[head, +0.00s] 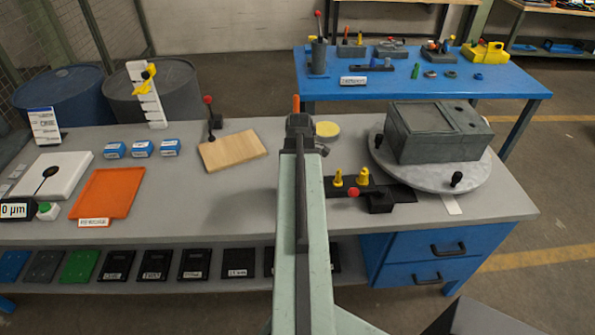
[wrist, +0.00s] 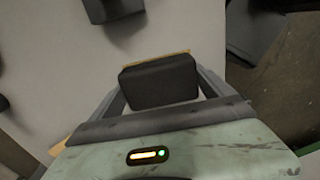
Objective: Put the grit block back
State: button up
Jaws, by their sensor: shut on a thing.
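My gripper (head: 299,121) is over the middle of the grey bench in the head view, seen from behind along my pale green arm. In the wrist view my gripper (wrist: 160,78) is shut on a dark grey block with a thin tan edge, which looks like the grit block (wrist: 159,82). The block sits between the two fingers. In the head view only an orange upright bit (head: 296,104) shows above the gripper; I cannot tell if it belongs to the block. The block's underside is hidden.
A wooden board (head: 232,151), three blue boxes (head: 142,149) and an orange tray (head: 106,194) are on the left. A yellow disc (head: 327,129) lies just right of my gripper. A grey machine block (head: 432,140) stands on a round plate (head: 390,165) at right.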

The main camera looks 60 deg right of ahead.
jog(key=w+d, duration=0.2)
jog(key=d, duration=0.1)
jog(key=w+d+f, duration=0.1)
jog(key=w+d, duration=0.1)
jog(key=d, duration=0.2)
jog(key=w+d+b, duration=0.1)
jog(key=w+d, duration=0.1)
jog(key=d, duration=0.2)
jog(key=shift+w+d+f, duration=0.15)
jog(key=shift+w+d, duration=0.1)
jog(key=shift+w, duration=0.05)
jog(key=f+b, duration=0.4)
jog(key=shift+w+d, duration=0.2)
jog(key=shift+d, duration=0.1)
jog(key=shift+r, duration=0.2)
jog(key=shift+f, duration=0.25)
jog(key=o, duration=1)
jog(key=shift+r, duration=0.1)
jog(key=shift+o, duration=0.2)
notch_tip(320, 180, up, 12)
jog(key=p, duration=1.2)
jog(key=shift+r, duration=0.15)
